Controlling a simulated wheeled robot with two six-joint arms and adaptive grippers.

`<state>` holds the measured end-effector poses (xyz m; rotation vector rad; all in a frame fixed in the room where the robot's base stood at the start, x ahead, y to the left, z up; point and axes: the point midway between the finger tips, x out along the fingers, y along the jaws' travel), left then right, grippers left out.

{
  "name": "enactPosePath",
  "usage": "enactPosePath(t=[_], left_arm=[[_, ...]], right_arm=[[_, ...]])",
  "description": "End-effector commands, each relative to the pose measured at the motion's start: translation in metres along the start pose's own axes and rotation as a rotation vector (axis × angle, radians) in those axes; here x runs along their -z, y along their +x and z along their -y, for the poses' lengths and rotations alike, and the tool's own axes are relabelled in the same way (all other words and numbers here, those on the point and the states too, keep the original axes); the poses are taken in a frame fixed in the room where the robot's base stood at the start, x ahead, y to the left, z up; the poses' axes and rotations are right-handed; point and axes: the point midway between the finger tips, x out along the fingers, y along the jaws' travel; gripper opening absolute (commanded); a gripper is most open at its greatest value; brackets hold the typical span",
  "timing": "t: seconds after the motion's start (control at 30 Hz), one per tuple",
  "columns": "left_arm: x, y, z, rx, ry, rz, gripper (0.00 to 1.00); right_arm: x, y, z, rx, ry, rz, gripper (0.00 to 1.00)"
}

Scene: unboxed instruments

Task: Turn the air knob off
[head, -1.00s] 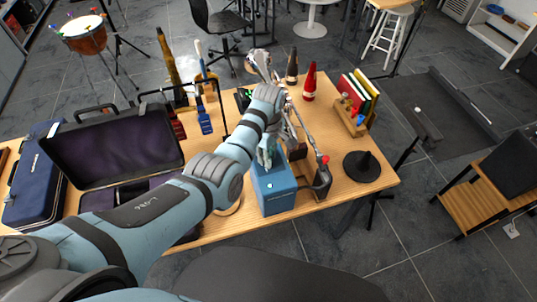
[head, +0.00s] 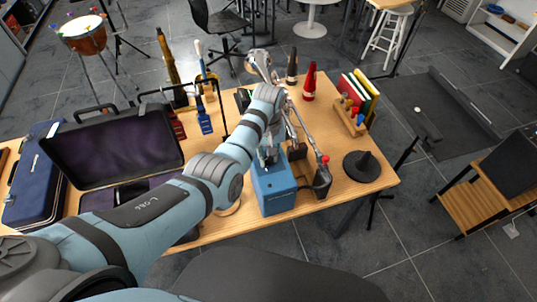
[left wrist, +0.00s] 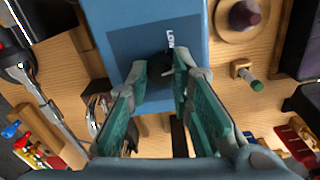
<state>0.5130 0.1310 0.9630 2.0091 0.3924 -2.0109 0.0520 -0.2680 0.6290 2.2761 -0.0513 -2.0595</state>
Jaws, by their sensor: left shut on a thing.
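The blue air unit (head: 274,192) stands at the table's front edge. In the left wrist view its blue face (left wrist: 140,42) shows with the label "LOW". A dark knob (left wrist: 158,68) sits on that face, below the label. My left gripper (left wrist: 167,76) has its green-padded fingers on either side of the knob, shut on it. The fingertips partly hide the knob, and its pointer direction cannot be told. In the head view my left gripper (head: 268,156) is at the top of the blue unit, partly hidden by my arm. My right gripper is not in view.
A black cone stand (head: 362,166) is to the right of the unit. A wooden rack (head: 350,116) with books stands behind it. An open dark case (head: 115,150) lies to the left. A thin metal arm rises beside the unit.

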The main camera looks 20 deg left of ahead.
Motion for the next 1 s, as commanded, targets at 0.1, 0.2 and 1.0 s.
enactPosePath(t=[0.1, 0.2, 1.0], left_arm=[[0.0, -0.0005, -0.0005, -0.001, 0.074, 0.0, 0.0], [0.0, -0.0005, -0.0005, -0.001, 0.126, 0.0, 0.0], [0.0004, -0.0006, -0.0004, -0.001, 0.215, -0.001, 0.31]], right_arm=[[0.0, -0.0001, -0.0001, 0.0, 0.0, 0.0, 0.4], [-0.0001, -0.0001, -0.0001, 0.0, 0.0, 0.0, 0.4], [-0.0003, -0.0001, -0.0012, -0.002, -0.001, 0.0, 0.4]])
